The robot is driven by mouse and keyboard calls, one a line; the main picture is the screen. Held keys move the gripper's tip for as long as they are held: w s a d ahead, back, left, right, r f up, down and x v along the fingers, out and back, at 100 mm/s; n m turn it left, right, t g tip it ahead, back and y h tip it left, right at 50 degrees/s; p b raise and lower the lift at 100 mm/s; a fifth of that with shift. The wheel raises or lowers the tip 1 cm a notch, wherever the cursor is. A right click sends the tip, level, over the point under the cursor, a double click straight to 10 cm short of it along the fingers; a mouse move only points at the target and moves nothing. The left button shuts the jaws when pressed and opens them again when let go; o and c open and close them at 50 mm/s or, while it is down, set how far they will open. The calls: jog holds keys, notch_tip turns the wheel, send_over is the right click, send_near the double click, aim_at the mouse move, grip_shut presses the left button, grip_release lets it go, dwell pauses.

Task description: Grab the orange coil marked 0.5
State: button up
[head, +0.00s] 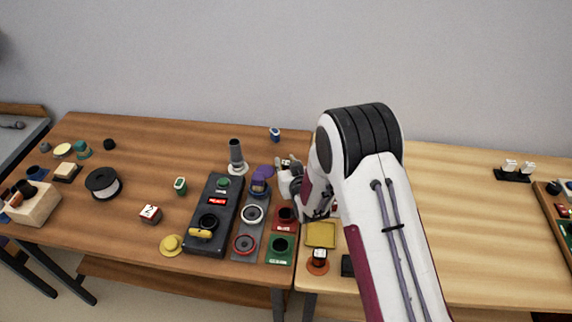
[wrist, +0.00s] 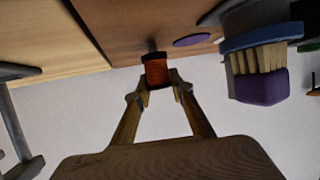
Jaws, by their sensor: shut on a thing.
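The orange coil (wrist: 157,72) shows in the wrist view, held between the two fingertips of my gripper (wrist: 159,85). My gripper is shut on it. Its marking is too small to read. In the head view my gripper (head: 287,164) is partly hidden by my own arm near the right end of the brown table, and I cannot make out the coil there. The coil seems clear of the things around it in the wrist view, but its height above the table is unclear.
In the head view a grey post (head: 236,152), a blue-and-white piece (head: 275,133) and a dark test panel (head: 203,240) stand nearby. The light table (head: 470,220) has open room.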

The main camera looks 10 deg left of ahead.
aim_at(286, 162)
jog(key=shift+r, duration=4.95)
